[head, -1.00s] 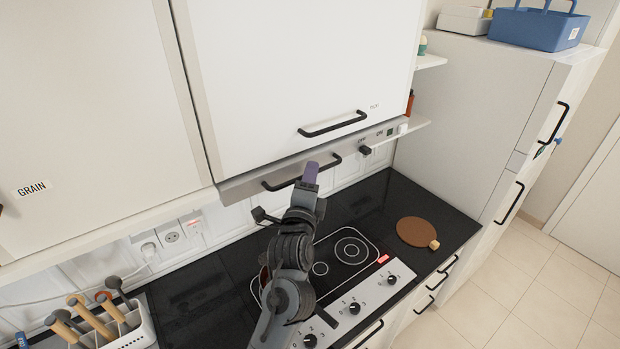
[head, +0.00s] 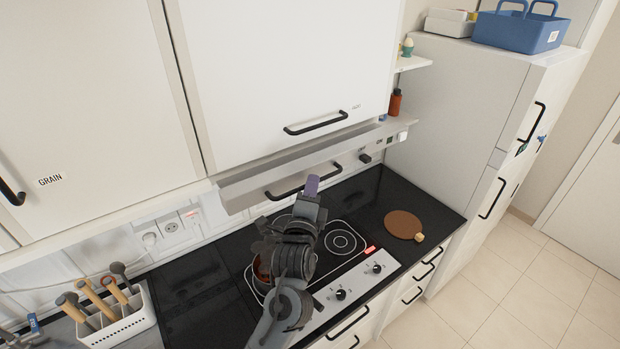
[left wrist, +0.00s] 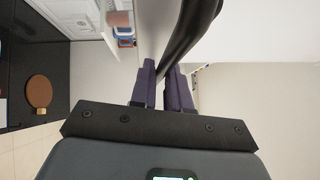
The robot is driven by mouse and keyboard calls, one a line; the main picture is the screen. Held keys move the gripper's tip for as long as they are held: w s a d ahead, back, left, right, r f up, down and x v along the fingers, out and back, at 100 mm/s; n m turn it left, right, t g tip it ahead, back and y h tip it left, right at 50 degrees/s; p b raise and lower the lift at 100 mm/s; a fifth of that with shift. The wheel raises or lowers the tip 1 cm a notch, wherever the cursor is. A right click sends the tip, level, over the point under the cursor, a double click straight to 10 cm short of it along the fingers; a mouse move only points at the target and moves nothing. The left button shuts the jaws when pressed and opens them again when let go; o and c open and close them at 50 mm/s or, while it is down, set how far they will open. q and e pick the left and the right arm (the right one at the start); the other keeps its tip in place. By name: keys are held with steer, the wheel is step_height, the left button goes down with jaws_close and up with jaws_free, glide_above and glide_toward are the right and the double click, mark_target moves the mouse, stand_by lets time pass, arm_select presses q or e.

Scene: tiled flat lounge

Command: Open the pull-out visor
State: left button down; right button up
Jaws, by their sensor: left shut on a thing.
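The pull-out visor (head: 238,197) is a grey metal panel below the white wall cabinet. It stands partly out, with a strip of its top showing in front of the cabinet's lower edge. Its black bar handle (head: 280,195) is on the front face. My left gripper (head: 312,185) is at this handle with its purple fingers shut on it. The left wrist view shows the fingers (left wrist: 166,85) closed around the curved black handle (left wrist: 190,30). The gripper hides part of the handle. My right gripper is in neither view.
The cabinet (head: 280,80) above has its own black handle (head: 316,124). Below are the black hob (head: 342,240) with knobs, a pot partly behind my arm, and a round brown board (head: 403,224). A utensil holder (head: 125,325) stands at lower left, the tall fridge (head: 455,110) at right.

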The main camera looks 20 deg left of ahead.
arm_select(q)
steer(key=s+d, duration=0.1)
steer(key=s+d+p, duration=0.1)
steer(key=d, duration=0.1)
steer(key=shift+s+d+p, duration=0.15)
steer(key=shift+p, duration=0.15)
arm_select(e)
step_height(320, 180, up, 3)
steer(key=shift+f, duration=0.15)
arm_select(q)
steer(key=c, duration=1.2)
jaws_free()
steer(key=shift+o, duration=0.2)
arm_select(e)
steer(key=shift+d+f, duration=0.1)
